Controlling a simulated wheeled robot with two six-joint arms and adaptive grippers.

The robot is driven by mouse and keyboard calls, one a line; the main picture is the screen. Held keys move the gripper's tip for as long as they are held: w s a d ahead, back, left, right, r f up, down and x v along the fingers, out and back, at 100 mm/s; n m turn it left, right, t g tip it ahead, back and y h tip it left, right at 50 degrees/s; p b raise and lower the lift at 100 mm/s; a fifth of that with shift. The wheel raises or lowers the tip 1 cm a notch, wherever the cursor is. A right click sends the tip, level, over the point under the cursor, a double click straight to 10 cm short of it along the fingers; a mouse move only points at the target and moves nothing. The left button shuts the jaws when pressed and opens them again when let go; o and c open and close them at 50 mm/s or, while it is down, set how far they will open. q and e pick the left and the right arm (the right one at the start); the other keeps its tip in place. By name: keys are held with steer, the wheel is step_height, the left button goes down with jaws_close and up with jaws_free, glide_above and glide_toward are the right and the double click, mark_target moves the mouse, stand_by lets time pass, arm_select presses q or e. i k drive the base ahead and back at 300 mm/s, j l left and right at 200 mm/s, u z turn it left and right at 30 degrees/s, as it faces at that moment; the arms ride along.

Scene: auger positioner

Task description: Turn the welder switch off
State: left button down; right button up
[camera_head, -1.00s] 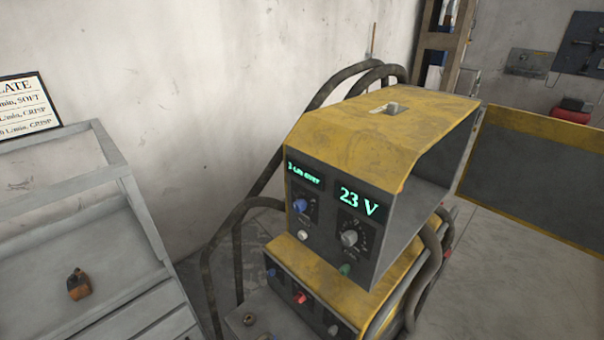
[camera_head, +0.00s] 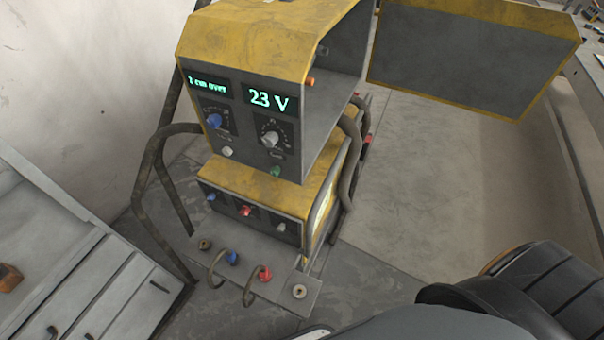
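The yellow and dark grey welder (camera_head: 258,95) stands left of centre in the head view. The lower unit carries a red control (camera_head: 245,210), a blue one (camera_head: 211,197) and a grey one (camera_head: 281,227). I cannot tell which of these is the switch. Neither gripper is in view.
A grey drawer cabinet (camera_head: 120,295) stands at the lower left. A yellow-framed grey panel (camera_head: 470,55) is at the upper right. A dark padded object (camera_head: 540,295) is at the lower right. Open floor (camera_head: 440,180) lies right of the welder.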

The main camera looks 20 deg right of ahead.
mark_target(244, 211)
steer(key=k+j+u, duration=0.5)
steer(key=j, duration=0.15)
steer(key=k+j+u, duration=0.25)
steer(key=j, duration=0.15)
steer(key=i+l, duration=0.45)
